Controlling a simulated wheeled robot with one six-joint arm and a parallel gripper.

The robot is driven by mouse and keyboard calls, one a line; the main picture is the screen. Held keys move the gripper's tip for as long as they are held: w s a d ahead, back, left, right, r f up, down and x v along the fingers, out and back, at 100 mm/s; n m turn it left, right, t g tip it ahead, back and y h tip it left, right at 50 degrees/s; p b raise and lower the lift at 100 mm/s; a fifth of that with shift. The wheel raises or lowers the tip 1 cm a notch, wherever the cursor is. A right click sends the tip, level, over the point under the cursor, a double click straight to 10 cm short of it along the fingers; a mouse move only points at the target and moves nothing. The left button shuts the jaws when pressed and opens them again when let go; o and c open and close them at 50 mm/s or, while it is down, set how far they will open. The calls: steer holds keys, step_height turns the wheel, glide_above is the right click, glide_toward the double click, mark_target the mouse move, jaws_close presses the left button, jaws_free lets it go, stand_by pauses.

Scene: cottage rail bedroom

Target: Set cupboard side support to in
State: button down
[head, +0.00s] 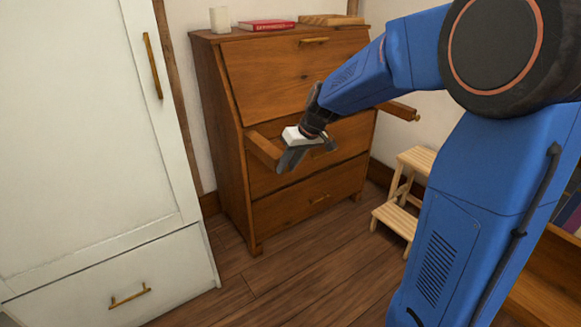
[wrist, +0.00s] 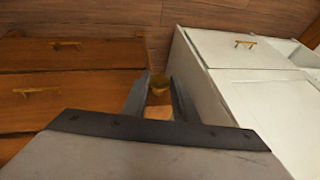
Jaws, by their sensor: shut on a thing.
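The wooden cupboard (head: 225,130) stands against the wall with its slanted front closed. Its left side support (head: 262,149), a wooden bar, sticks out from the front below the slant. My gripper (head: 285,160) is at the outer end of this bar and shut on it. My gripper hides part of the left bar's end in the head view.
A white wardrobe (head: 85,130) stands close on the left. A wooden step stool (head: 405,190) is right of the cupboard. A red book (head: 266,25) and a white candle-like block (head: 220,20) sit on top. The floor (head: 270,285) in front is clear.

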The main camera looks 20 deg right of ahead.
mark_target(255, 134)
steer(key=w+a, duration=0.2)
steer(key=w, duration=0.5)
steer(key=w+a, duration=0.2)
steer(key=w, duration=0.5)
steer(key=w+a, duration=0.2)
steer(key=w, duration=0.5)
steer(key=shift+a, duration=0.35)
steer(key=shift+w+a+r, duration=0.1)
steer(key=shift+w+r, duration=0.05)
steer(key=shift+w, duration=0.1)
steer(key=c, duration=1.4)
jaws_free()
steer(key=shift+w, duration=0.1)
steer(key=v, duration=1.7)
steer(key=shift+r, duration=0.1)
